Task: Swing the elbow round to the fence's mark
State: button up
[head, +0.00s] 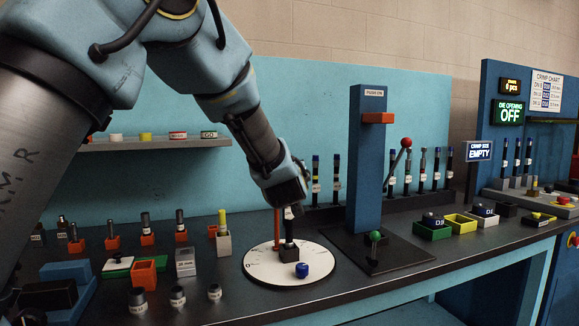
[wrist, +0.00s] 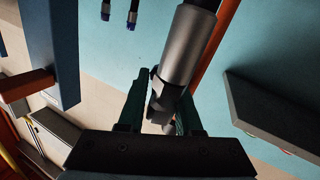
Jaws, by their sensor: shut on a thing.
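A round white dial plate (head: 262,268) with marks round its edge and a "0" at its left lies on the bench. A black holder (head: 289,254) stands at its middle with a dark fitting upright in it. My gripper (head: 290,205) is above the dial, shut on the upper part of that fitting. In the wrist view, my gripper (wrist: 160,108) has its fingers on either side of a grey metal elbow (wrist: 186,48). The elbow's angle against the marks cannot be read. An orange post (head: 277,229) stands at the dial's back; I cannot tell whether it is the fence.
A blue press column (head: 367,160) with an orange arm stands close at right. Small fittings in orange holders (head: 147,240) stand at left. A shelf (head: 150,144) hangs behind. The dial's front edge is clear.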

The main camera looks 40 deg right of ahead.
jog(key=o, duration=0.7)
jog(key=shift+h, duration=0.3)
